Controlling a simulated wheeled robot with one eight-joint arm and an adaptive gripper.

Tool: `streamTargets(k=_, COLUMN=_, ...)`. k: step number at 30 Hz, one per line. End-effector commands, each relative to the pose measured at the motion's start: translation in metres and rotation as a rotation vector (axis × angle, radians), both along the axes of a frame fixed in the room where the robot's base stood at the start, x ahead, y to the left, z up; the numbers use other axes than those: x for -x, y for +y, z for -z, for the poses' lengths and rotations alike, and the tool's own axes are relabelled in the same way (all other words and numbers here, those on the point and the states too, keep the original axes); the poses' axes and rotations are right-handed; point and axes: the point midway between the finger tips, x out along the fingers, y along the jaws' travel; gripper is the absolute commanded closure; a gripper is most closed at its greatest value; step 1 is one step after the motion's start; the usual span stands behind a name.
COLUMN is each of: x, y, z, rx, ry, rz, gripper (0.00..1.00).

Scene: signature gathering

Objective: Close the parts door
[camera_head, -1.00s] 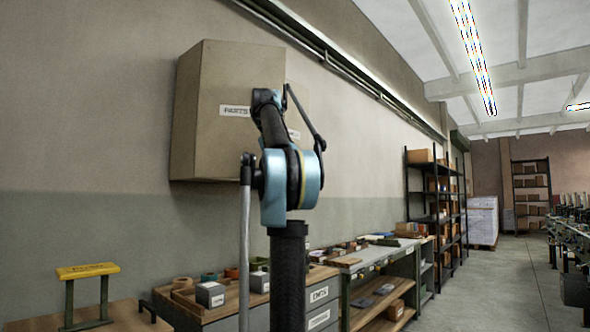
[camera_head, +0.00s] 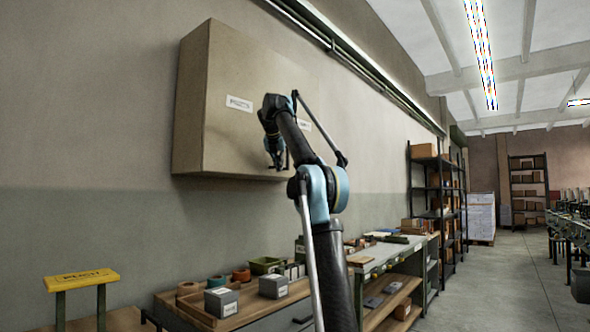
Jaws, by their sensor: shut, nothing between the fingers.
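A beige wall cabinet (camera_head: 190,100) hangs on the wall at the upper left. Its parts door (camera_head: 228,140) is the front panel with a white label, which is small and blurred here. The door looks flush, or nearly flush, with the panel to its right, but my arm covers part of that area, so I cannot tell whether a gap is left. My gripper (camera_head: 277,163) is shut and empty, pointing down in front of the cabinet's lower front. I cannot tell whether it touches the door.
A second white label (camera_head: 304,125) shows just right of my arm. Below the cabinet is a workbench (camera_head: 240,312) with grey boxes (camera_head: 221,301), tape rolls and a green bin (camera_head: 265,265). A yellow-topped stand (camera_head: 82,280) is at the lower left. The aisle (camera_head: 500,290) on the right is clear.

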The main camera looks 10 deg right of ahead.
Motion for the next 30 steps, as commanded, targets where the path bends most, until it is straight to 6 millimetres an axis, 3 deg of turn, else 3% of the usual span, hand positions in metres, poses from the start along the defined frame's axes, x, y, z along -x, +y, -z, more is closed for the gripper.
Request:
streamTargets(k=20, x=-0.006, y=-0.010, z=0.000, rx=0.001, ry=0.000, rz=-0.019, gripper=1.00)
streamTargets(k=30, x=0.007, y=-0.024, z=0.001, rx=0.001, ry=0.000, rz=-0.022, gripper=1.00)
